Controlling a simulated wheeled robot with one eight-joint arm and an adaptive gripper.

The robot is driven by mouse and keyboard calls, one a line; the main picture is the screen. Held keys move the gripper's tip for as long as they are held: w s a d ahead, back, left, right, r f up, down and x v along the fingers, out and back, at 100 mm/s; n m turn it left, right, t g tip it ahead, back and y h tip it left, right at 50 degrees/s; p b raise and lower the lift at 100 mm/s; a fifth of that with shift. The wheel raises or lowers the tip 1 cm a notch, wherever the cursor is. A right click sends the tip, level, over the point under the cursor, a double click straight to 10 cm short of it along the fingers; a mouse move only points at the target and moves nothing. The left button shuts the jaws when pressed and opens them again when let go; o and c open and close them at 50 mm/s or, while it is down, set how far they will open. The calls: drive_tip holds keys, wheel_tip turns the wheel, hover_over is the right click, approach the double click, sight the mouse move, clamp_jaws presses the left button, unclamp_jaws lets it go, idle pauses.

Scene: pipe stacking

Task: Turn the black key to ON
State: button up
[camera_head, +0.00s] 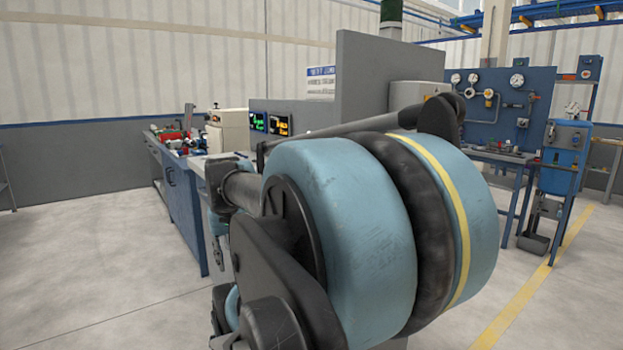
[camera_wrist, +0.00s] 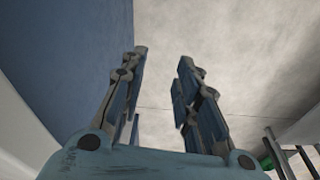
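I cannot make out the black key in either view. In the wrist view, my gripper (camera_wrist: 162,58) shows two jointed blue-grey fingers standing apart with nothing between them, so it is open and empty. Behind the fingers are a blue surface at the left and a pale mottled surface at the right. In the head view, the large light-blue and black joints of my arm fill the middle and hide much of the scene behind. A grey panel with a green-lit display (camera_head: 258,121) and an orange-lit display (camera_head: 279,124) stands beyond my arm.
A blue workbench (camera_head: 182,195) with assorted equipment on it stands at the left of my arm. A tall grey partition (camera_head: 362,75) rises behind. A blue gauge board (camera_head: 515,95) stands at the right. The floor (camera_head: 90,270) at the left is clear.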

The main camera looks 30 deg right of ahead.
drive_tip(key=w+d+r+m+g, duration=0.1)
drive_tip(key=w+d+r+m, duration=0.2)
drive_tip(key=w+d+r, duration=0.75)
drive_tip(key=w+d+r+m+g, duration=0.15)
drive_tip(key=w+d+r, duration=0.55)
drive_tip(key=d+r, duration=0.7)
drive_tip(key=w+d+r+m, duration=0.1)
drive_tip(key=d+r+m, duration=0.25)
drive_tip(key=d, duration=1.05)
drive_tip(key=shift+n+t, duration=0.25)
drive_tip(key=shift+n, duration=0.15)
drive_tip(key=f, duration=1.5)
drive_tip(key=shift+w+a+f, duration=0.2)
drive_tip(key=shift+f, duration=0.1)
clamp_jaws()
